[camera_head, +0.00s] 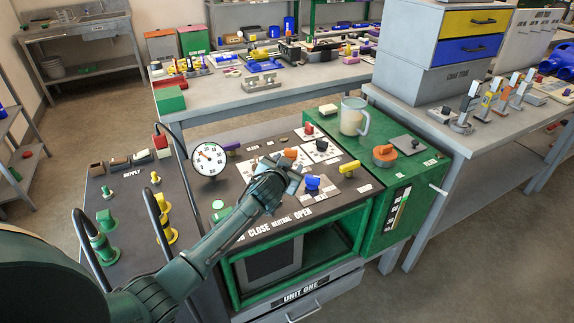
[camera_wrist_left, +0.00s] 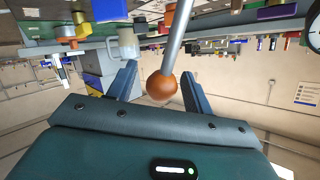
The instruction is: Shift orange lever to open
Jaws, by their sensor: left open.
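The orange lever shows in the left wrist view as an orange ball knob (camera_wrist_left: 161,87) on a straight metal rod. My left gripper (camera_wrist_left: 159,73) is open, with one finger on each side of the ball and gaps visible beside it. In the head view my left gripper (camera_head: 284,176) is over the dark panel of the green-framed cart (camera_head: 235,285), and the lever's ball and rod cannot be made out behind my arm. The labels CLOSE, NEUTRAL and OPEN (camera_head: 302,212) run along the panel's front edge, left to right. My right gripper is not in view.
Beside the gripper are a blue knob (camera_head: 312,183), a yellow handle (camera_head: 349,167) and an orange knob (camera_head: 291,153). A round gauge (camera_head: 208,159) stands to the left. A clear mug (camera_head: 353,116) and an orange round knob (camera_head: 385,154) are on the green cabinet at right.

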